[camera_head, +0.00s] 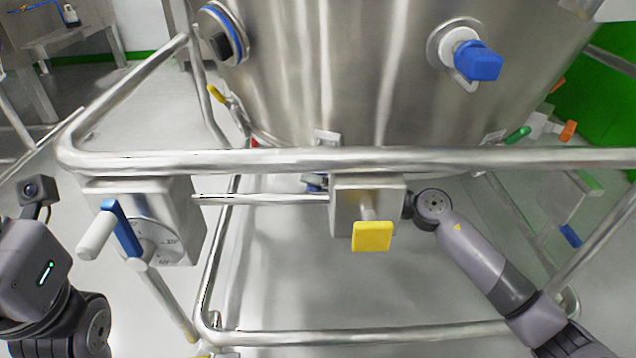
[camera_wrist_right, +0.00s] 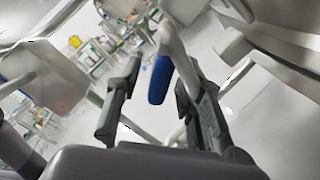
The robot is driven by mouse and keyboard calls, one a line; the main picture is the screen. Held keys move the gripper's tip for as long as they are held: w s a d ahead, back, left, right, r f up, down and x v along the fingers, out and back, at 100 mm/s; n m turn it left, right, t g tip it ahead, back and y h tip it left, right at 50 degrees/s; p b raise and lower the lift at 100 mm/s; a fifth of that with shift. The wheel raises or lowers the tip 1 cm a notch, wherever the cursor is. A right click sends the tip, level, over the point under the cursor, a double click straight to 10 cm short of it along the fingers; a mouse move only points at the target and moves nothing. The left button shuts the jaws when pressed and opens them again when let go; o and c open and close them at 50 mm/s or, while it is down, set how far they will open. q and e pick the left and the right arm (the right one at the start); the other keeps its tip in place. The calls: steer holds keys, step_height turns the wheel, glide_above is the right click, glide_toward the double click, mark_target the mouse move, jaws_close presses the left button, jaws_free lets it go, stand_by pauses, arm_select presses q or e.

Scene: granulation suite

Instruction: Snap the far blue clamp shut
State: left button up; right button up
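A blue-covered lever (camera_wrist_right: 160,80) on a pale stem shows between the fingers of my right gripper (camera_wrist_right: 157,76) in the right wrist view. The fingers are apart, one on each side of it; I cannot tell whether they touch it. My right arm reaches up to the box with the yellow handle (camera_head: 371,236), which hides the fingers there. My left wrist is at the lower left, its fingers out of frame.
The steel vessel (camera_head: 330,60) stands behind a tubular rail (camera_head: 330,160). A blue valve handle (camera_head: 478,61) sits on the vessel. Another blue handle (camera_head: 122,228) is on the left box, near my left wrist. The floor inside the lower frame is clear.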

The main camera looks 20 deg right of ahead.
steer(key=shift+c, duration=0.2)
jaws_close()
stand_by(0.6)
